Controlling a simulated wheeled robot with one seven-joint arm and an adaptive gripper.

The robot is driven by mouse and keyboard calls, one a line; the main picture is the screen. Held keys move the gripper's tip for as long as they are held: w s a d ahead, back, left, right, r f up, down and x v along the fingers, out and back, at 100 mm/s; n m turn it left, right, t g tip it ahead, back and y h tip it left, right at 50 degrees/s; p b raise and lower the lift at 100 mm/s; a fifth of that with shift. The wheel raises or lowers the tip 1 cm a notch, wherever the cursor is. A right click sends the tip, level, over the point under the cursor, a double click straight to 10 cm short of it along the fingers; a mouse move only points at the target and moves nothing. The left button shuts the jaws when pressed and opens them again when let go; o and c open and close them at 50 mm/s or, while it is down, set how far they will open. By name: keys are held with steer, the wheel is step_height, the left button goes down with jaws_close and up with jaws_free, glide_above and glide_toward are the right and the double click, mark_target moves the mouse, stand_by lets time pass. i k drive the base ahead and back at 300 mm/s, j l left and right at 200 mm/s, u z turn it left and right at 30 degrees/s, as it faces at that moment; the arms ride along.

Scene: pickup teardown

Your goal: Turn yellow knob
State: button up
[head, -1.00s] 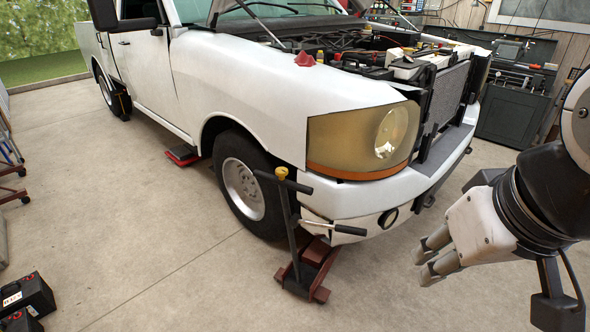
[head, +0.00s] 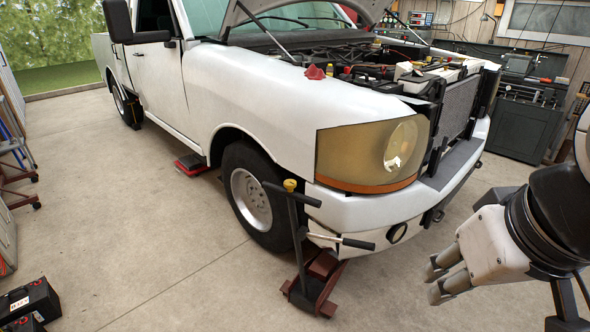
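The yellow knob (head: 290,185) sits on top of the dark T-shaped handle (head: 297,235) of a red floor jack (head: 318,282). The jack stands on the floor beside the front wheel of the white pickup. My gripper (head: 437,280) is at the lower right, well to the right of the knob and lower in the picture. It touches nothing that I can see. Its two grey fingers show side by side, but the gap between their tips is too hard to judge.
The white pickup (head: 250,95) fills the middle, with its hood raised. A lever with a black grip (head: 357,243) sticks out from the jack to the right. A black battery (head: 30,300) lies at the lower left. The concrete floor (head: 150,240) left of the jack is clear.

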mark_target(289, 183)
steer(key=i+j+u, duration=0.1)
steer(key=i, duration=0.35)
steer(key=i+j+u, duration=0.1)
steer(key=i+j, duration=0.15)
steer(key=i, duration=0.15)
